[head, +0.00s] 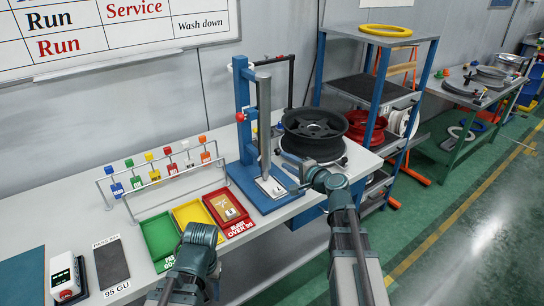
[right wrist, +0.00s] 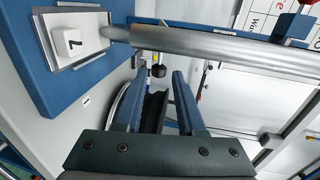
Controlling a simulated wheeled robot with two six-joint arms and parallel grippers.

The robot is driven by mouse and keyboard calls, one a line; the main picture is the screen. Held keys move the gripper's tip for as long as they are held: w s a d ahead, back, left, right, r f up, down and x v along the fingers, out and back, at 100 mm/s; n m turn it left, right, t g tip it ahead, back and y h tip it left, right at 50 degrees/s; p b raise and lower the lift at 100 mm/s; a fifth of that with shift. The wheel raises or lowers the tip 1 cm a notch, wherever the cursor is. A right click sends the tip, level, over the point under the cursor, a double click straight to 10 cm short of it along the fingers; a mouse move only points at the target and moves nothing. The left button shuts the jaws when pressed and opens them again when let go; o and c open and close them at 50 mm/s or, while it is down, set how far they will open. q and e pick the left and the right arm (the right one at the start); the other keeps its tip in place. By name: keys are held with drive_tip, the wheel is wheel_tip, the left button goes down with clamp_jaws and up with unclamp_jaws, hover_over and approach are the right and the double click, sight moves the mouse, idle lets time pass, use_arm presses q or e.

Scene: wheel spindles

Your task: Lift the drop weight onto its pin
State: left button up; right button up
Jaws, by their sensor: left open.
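The blue drop stand (head: 243,105) stands upright at the back of the bench. A long grey metal bar or tube (head: 263,115), possibly the drop weight, is upright in front of its column. A red knob (head: 240,117) sits on the column; I cannot tell which part is the pin. In the right wrist view the silver tube (right wrist: 220,50) ends close to a white numbered block (right wrist: 68,41) on the stand's base plate. My right gripper (right wrist: 156,78) is open and empty beside the tube. My left gripper (head: 200,236) is open over the bench front, fingertips mostly hidden.
A black wheel (head: 314,130) lies on a turntable right of the stand. Green (head: 158,238), yellow (head: 193,218) and red (head: 229,213) trays lie at left. Several coloured tags hang on a rack (head: 165,170) behind them. A blue shelf (head: 378,90) stands right.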

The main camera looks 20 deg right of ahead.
drive_tip(key=b+x, duration=0.1)
drive_tip(key=x, duration=0.7)
drive_tip(key=shift+w+a+f, duration=0.1)
drive_tip(key=shift+w, duration=0.2)
clamp_jaws()
idle(1.1)
